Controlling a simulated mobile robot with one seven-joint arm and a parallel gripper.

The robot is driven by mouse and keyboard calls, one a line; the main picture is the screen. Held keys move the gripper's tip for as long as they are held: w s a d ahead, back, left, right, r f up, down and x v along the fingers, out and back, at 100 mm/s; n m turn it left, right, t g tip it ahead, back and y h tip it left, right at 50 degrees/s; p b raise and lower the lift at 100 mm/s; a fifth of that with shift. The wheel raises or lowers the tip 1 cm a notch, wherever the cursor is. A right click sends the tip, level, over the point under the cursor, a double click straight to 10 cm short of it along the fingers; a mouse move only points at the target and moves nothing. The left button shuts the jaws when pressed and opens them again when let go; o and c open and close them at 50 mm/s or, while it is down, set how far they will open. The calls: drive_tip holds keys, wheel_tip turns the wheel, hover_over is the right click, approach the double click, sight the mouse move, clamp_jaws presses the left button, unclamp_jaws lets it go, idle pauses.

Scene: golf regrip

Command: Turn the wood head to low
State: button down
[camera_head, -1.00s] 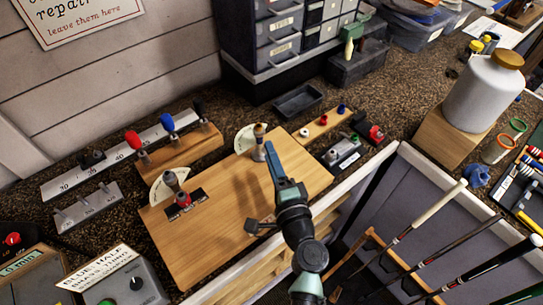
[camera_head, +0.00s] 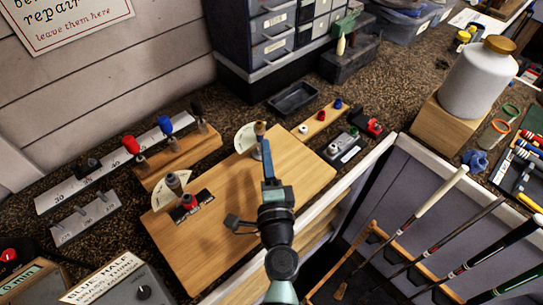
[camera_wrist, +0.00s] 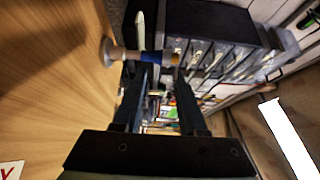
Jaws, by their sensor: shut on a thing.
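The wood head (camera_head: 260,127) is a small tan-topped knob on a post at the back edge of the wooden board (camera_head: 225,215). A white half-round dial plate (camera_head: 245,138) stands beside it; its marks are too small to read. In the wrist view the post lies sideways, with a pale round base, a blue band and the wood head (camera_wrist: 174,58) at its end. My gripper (camera_head: 265,142) reaches it from the front, its fingers (camera_wrist: 165,72) on either side of the head and shut on it. The fingers partly hide the post, and I cannot tell the dial setting.
A second post with a grey head (camera_head: 175,181) and red part stands at the board's left, with its own dial plate. A wooden rack with red and blue heads (camera_head: 165,124) is behind. A small block with coloured caps (camera_head: 320,119) is at right. Golf clubs (camera_head: 440,190) lean front right.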

drive_tip(key=shift+a, duration=0.1)
drive_tip(key=c, duration=0.5)
unclamp_jaws()
drive_tip(key=shift+c, duration=0.2)
drive_tip(key=shift+o, duration=0.4)
drive_tip(key=shift+s, duration=0.1)
drive_tip(key=s+b, duration=0.1)
drive_tip(key=s, duration=0.2)
drive_tip(key=s+d+b, duration=0.1)
drive_tip(key=s, duration=0.3)
drive_tip(key=s+b, duration=0.1)
drive_tip(key=s, duration=0.3)
drive_tip(key=shift+s+d+f, duration=0.1)
drive_tip(key=shift+d+f, duration=0.1)
drive_tip(key=shift+d, duration=0.15)
drive_tip(key=shift+s+d+r+b, duration=0.1)
drive_tip(key=shift+s+r+b, duration=0.1)
drive_tip(key=shift+s+b, duration=0.45)
drive_tip(key=shift+s, duration=0.1)
